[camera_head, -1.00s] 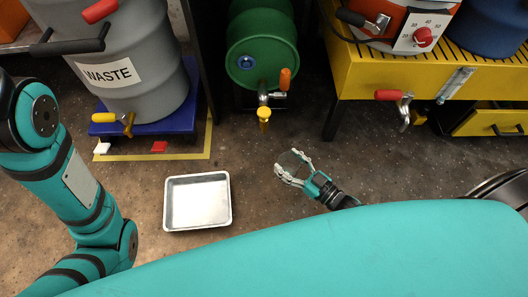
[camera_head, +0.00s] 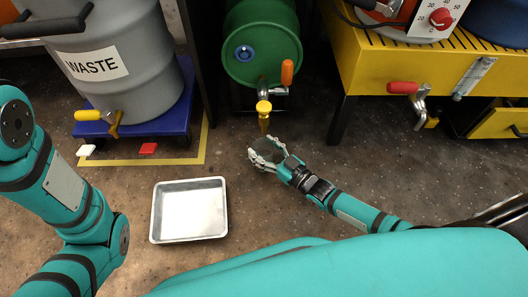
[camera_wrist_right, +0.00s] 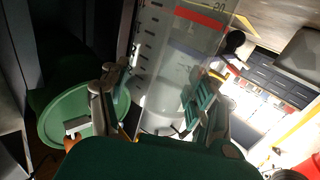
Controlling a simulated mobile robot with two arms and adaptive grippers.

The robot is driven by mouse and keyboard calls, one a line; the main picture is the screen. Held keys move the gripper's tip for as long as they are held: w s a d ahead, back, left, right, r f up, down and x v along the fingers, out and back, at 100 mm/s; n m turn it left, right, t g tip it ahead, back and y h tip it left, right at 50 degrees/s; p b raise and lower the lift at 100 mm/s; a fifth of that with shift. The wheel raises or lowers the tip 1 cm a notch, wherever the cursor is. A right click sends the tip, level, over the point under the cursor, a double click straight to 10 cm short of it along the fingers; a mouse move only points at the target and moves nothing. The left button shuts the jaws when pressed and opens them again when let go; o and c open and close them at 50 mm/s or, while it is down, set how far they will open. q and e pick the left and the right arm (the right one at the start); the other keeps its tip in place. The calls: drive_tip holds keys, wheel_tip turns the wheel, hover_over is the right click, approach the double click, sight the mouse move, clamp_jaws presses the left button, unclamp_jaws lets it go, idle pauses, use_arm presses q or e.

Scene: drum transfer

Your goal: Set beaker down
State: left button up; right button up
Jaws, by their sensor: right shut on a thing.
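My right gripper (camera_head: 264,155) is shut on a clear beaker, just below the yellow-tipped tap (camera_head: 264,108) of the green drum (camera_head: 262,45) in the head view. The beaker is hard to make out there. In the right wrist view the beaker (camera_wrist_right: 165,75) stands out between the fingers (camera_wrist_right: 160,100), with dark scale marks and a red band. I cannot tell whether it holds liquid or touches anything below. My left arm shows at the left of the head view, but its gripper is out of sight.
An empty metal tray (camera_head: 188,238) lies on the floor, left of the right gripper. A grey waste drum (camera_head: 130,90) stands on a blue base (camera_head: 172,125) at upper left. A yellow bench (camera_head: 390,75) with a red-handled tap (camera_head: 403,88) is at upper right.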

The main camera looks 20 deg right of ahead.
drive_tip(key=shift+r, duration=0.15)
drive_tip(key=shift+f, duration=0.25)
drive_tip(key=o, duration=1.1)
drive_tip(key=shift+r, duration=0.1)
drive_tip(key=shift+r, duration=0.3)
drive_tip(key=shift+p+v, duration=2.95)
drive_tip(key=shift+v, duration=3.05)
drive_tip(key=shift+f, duration=0.15)
